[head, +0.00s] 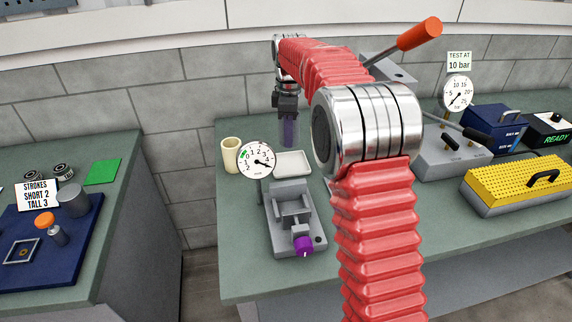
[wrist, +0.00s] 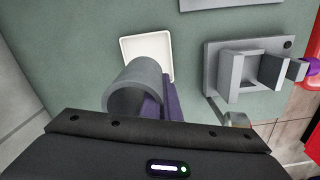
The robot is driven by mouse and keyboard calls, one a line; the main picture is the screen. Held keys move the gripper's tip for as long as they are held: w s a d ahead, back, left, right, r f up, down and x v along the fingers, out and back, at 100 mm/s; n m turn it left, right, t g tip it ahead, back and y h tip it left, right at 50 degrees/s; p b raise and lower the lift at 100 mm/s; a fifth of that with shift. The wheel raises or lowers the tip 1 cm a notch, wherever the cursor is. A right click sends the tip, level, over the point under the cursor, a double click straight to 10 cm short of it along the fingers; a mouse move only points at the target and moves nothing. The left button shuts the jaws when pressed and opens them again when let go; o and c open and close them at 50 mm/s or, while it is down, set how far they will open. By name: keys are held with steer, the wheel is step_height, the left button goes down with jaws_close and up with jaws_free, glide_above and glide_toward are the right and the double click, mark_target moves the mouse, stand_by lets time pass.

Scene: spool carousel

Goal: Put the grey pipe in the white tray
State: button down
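The grey pipe (wrist: 139,72) shows in the wrist view as a short, wide hollow tube with a dark inside. My gripper (head: 289,132) has purple fingers and points down. In the wrist view one finger appears inside the pipe and one outside, shut on its right wall. The white tray (head: 278,172) is a shallow square tray on the green bench, just below my gripper. It also shows in the wrist view (wrist: 168,46), partly covered by the pipe, and its visible part is empty.
A dial gauge (head: 257,160) stands close at the tray's left, with a cream cup (head: 230,153) behind it. A grey vise (head: 290,222) with a purple knob stands in front. A yellow perforated box (head: 512,187) and a pump (head: 447,152) stand at right.

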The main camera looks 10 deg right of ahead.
glide_above(288, 171)
steer(key=shift+w+d+f, duration=0.1)
steer(key=shift+f, duration=2.65)
steer(key=shift+f, duration=0.1)
steer(key=shift+f, duration=1.8)
steer(key=c, duration=2.5)
jaws_free()
steer(key=shift+f, duration=0.1)
steer(key=shift+o, duration=1)
